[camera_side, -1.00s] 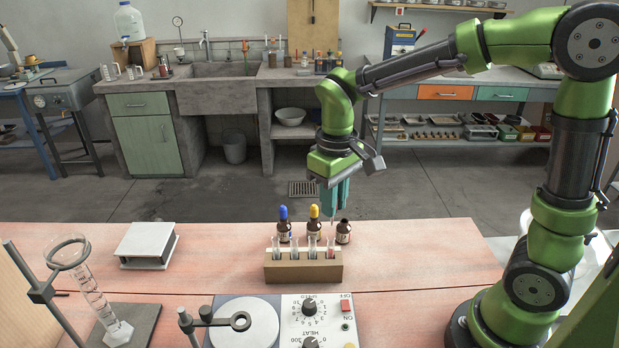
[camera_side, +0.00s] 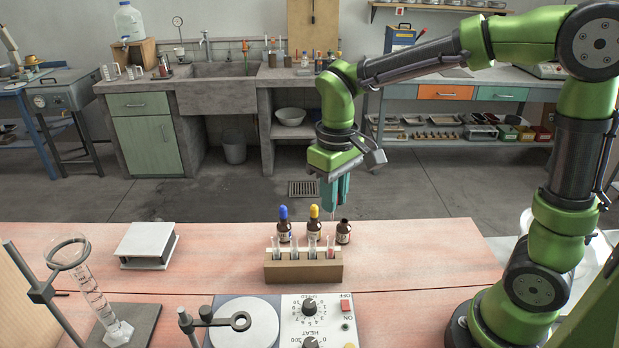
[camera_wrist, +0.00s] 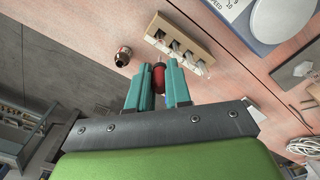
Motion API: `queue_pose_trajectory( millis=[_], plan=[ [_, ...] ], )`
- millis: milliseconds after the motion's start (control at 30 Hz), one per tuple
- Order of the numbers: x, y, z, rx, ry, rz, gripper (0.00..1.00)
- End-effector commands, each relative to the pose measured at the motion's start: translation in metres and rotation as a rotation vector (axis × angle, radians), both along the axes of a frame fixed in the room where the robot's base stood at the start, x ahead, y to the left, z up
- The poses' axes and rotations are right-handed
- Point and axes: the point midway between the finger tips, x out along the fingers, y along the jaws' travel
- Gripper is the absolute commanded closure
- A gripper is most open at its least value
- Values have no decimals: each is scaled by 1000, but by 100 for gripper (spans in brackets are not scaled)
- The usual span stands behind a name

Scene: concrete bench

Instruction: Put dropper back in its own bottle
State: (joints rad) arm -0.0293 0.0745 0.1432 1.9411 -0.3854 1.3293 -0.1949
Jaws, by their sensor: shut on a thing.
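My gripper (camera_side: 333,207) points down above the bench, behind the right end of the tube rack. It is shut on a dropper with a red bulb (camera_wrist: 158,78), which shows between the teal fingers in the wrist view. An open brown bottle (camera_side: 343,234) without a cap stands upright on the bench, just below and slightly right of the gripper. In the wrist view this bottle (camera_wrist: 123,57) lies left of the dropper, apart from it. The dropper's tip is too small to place exactly.
A blue-bulbed bottle (camera_side: 284,230) and a yellow-bulbed bottle (camera_side: 314,230) stand left of the open one. A rack (camera_side: 303,272) with several test tubes is in front of them. A hotplate (camera_side: 310,330) is nearer the camera. The bench to the right is clear.

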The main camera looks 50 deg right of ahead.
Motion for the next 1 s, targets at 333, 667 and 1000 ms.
queue_pose_trajectory(
  millis=[333, 667, 1000],
  plan=[
    [19, -59, -28, 5, 41, -102, 89],
    [42, -99, -50, 1, 1, -2, 89],
    [42, -99, -72, 0, 1, 1, 89]
  ],
)
